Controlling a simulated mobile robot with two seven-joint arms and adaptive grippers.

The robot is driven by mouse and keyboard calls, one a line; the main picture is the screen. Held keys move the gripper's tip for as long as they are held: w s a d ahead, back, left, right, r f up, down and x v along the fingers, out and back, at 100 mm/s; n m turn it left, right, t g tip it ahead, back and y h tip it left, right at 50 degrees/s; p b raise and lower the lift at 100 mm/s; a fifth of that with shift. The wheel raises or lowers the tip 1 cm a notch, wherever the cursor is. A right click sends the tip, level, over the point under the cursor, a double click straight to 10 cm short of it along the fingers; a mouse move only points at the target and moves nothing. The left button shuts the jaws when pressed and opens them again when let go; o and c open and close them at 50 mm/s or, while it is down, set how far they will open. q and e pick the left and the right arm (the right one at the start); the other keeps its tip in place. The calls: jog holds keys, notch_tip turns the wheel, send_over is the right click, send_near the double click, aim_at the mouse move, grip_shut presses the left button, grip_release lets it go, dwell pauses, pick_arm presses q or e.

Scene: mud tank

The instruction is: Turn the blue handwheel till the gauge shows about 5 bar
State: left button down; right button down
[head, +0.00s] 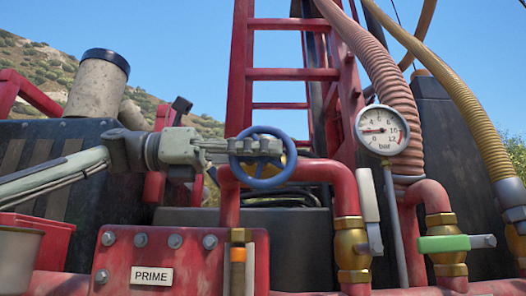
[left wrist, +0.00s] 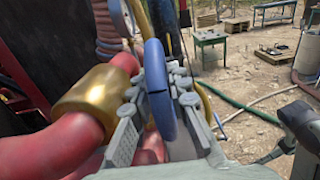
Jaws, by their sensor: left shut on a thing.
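The blue handwheel (head: 262,183) sits above the red pipe in the middle of the head view. In the left wrist view its rim (left wrist: 157,85) stands edge-on between my fingers. My left gripper (head: 268,149) reaches in from the left and is shut on the rim, with its fingers across the wheel. It also shows in the left wrist view (left wrist: 158,95). The round white gauge (head: 381,130), marked in bar, is right of the wheel; its needle points nearly straight left, between 0 and 4, at roughly 2.
Red pipes with brass fittings (head: 352,248) run below and right of the wheel. A green-handled valve (head: 445,243) is at the lower right. A red box labelled PRIME (head: 190,245) stands below my left arm. Ribbed hoses (head: 385,75) hang behind the gauge.

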pick_arm(q)
jog(key=shift+r, duration=0.1)
jog(key=y, duration=0.2)
jog(key=shift+d+y, duration=0.15)
jog(key=shift+y, duration=2.35)
jog(key=c, duration=1.7)
grip_release()
jog(key=shift+a+r, duration=0.2)
jog(key=shift+a, duration=0.15)
jog(key=a, duration=1.2)
jog(key=shift+a, duration=0.1)
